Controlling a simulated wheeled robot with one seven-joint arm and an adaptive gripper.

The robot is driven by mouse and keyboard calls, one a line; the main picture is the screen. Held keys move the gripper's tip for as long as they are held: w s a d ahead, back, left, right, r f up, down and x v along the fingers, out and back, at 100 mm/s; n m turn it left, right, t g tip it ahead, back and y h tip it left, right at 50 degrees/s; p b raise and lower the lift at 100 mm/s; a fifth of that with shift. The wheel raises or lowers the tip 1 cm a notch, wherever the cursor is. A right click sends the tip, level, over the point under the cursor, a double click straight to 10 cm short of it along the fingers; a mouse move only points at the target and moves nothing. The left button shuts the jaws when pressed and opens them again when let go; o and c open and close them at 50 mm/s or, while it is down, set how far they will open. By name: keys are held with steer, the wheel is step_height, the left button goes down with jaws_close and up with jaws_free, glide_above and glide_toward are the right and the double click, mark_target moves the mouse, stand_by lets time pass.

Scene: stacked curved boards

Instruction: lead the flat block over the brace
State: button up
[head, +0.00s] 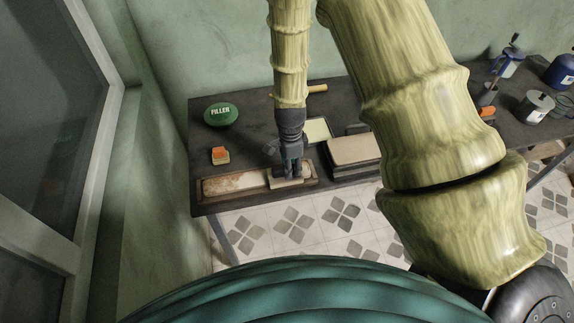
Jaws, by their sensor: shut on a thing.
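My gripper (290,172) points down at the front left of the dark table and is shut on a pale flat block (284,184). The block sits at the right end of a long, worn whitish piece with brown patches (236,185), which seems to be the brace. This piece lies lengthwise along the table's front edge, in a brown surround. The block appears to be on or just over its right end; I cannot tell whether they touch. The fingers hide part of the block's top.
An orange-and-tan small block (220,156) and a green FILLER lid (221,114) lie behind. To the right are a pale board on a dark base (354,150) and a pale square (317,130). Cans (534,106) stand far right. Wall (230,50) closes the back.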

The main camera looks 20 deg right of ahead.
steer(key=shift+d, duration=0.1)
steer(key=shift+s+d, duration=0.15)
steer(key=shift+d, duration=0.55)
steer(key=shift+s+d, duration=0.1)
steer(key=shift+d, duration=0.6)
steer(key=shift+d, duration=0.15)
steer(key=shift+s+d+f, duration=0.1)
steer(key=shift+s+d, duration=0.1)
steer(key=shift+d, duration=0.5)
steer(key=shift+s+d, duration=0.2)
steer(key=shift+d, duration=0.45)
steer(key=shift+w, duration=0.1)
steer(key=shift+w+d+p, duration=0.25)
steer(key=shift+w+p, duration=0.15)
steer(key=shift+w, duration=0.3)
